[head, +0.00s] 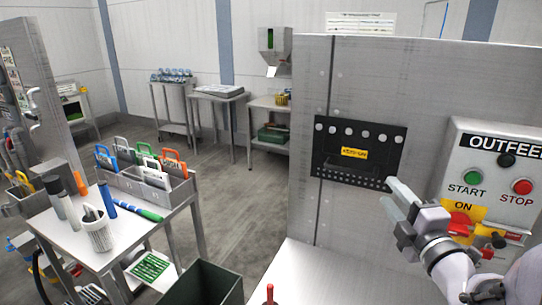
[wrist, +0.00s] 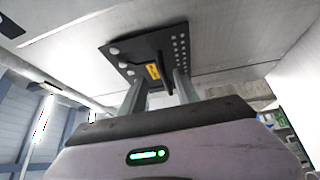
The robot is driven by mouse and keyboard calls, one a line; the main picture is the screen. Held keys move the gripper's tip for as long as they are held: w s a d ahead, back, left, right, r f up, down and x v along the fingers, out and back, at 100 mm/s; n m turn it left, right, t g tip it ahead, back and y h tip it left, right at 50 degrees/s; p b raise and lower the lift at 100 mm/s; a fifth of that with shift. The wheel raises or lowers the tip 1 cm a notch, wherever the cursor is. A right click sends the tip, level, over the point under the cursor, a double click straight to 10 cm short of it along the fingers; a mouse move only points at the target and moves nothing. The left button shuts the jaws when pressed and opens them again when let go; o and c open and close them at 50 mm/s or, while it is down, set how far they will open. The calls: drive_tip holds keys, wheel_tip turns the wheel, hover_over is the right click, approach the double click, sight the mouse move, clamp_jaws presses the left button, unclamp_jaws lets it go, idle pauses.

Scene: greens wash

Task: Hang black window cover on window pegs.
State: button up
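The black window cover (head: 340,167) is flat against the upright metal panel, with a yellow label in its middle. A row of large pale round spots runs along its top and smaller dots along its bottom; I cannot tell which are pegs or holes. The cover also shows ahead of the fingers in the wrist view (wrist: 127,53). My gripper (head: 396,208) is just right of and below the cover's lower right corner in the head view. Its two fingers stand apart in the wrist view (wrist: 158,88), with nothing clearly held between them. Any window behind the cover is hidden.
An OUTFEED control box (head: 482,206) with buttons and a red-yellow switch is close to my arm on the right. A dark bin (head: 205,284) stands below left of the panel. A cart (head: 165,207) with tools stands left; floor between it and the back tables is clear.

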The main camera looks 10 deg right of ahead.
sight(375, 175)
drive_tip(key=w+b, duration=0.1)
drive_tip(key=w, duration=0.7)
drive_tip(key=shift+w+r, duration=0.1)
drive_tip(key=shift+w, duration=0.25)
clamp_jaws()
drive_tip(key=shift+s+r, duration=0.1)
drive_tip(key=shift+r, duration=0.2)
drive_tip(key=shift+r+p, duration=0.8)
drive_tip(key=shift+r, duration=1.05)
drive_tip(key=shift+r, duration=0.15)
drive_tip(key=shift+s+a, duration=0.1)
drive_tip(key=shift+s, duration=0.05)
drive_tip(key=shift+s+a+b, duration=0.4)
drive_tip(key=shift+s+b, duration=0.2)
idle(0.4)
